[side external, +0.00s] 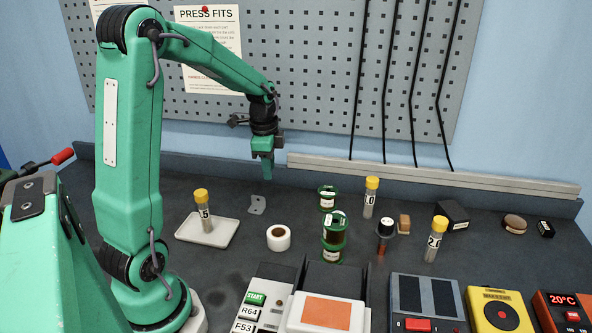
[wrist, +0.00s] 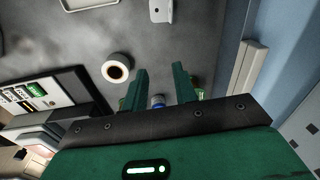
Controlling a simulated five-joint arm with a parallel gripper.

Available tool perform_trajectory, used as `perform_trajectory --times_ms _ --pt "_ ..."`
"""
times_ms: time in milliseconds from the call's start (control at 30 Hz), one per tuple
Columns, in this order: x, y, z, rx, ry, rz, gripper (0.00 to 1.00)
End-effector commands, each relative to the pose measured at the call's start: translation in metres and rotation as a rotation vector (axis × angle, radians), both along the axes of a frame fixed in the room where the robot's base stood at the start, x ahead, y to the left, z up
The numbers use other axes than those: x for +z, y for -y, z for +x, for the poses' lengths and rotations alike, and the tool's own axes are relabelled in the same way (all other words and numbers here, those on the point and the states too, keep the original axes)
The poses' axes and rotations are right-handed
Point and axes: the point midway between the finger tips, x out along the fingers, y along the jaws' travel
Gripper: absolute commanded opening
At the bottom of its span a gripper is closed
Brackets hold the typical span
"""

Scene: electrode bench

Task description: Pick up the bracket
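The bracket (side external: 257,204) is a small grey metal piece with a hole, lying on the dark bench just right of a white tray. It also shows at the top edge of the wrist view (wrist: 161,10), partly cut off. My gripper (side external: 267,175) hangs above the bench, fingers down, over and slightly right of the bracket in the side view. In the wrist view my gripper (wrist: 160,70) has its two green fingers apart with bare bench between the tips. The bracket lies ahead of the tips, not between them.
A white tray (side external: 205,240) holds a yellow-capped vial (side external: 204,209) left of the bracket. A white tape roll (side external: 278,238) is in front. Green spools (side external: 327,198), more vials (side external: 370,197) and devices (side external: 427,300) stand to the right. A pegboard (side external: 300,70) rises behind.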

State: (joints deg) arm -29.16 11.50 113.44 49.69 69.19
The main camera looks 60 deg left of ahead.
Motion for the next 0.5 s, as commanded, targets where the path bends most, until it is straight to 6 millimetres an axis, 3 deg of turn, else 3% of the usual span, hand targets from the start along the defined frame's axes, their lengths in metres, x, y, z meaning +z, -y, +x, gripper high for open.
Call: perform_trajectory --times_ms 200,500 --pt "-0.039 -0.041 0.001 -0.103 -0.061 -0.024 0.28" --pt "-0.060 -0.061 0.000 -0.167 -0.085 -0.039 0.28"
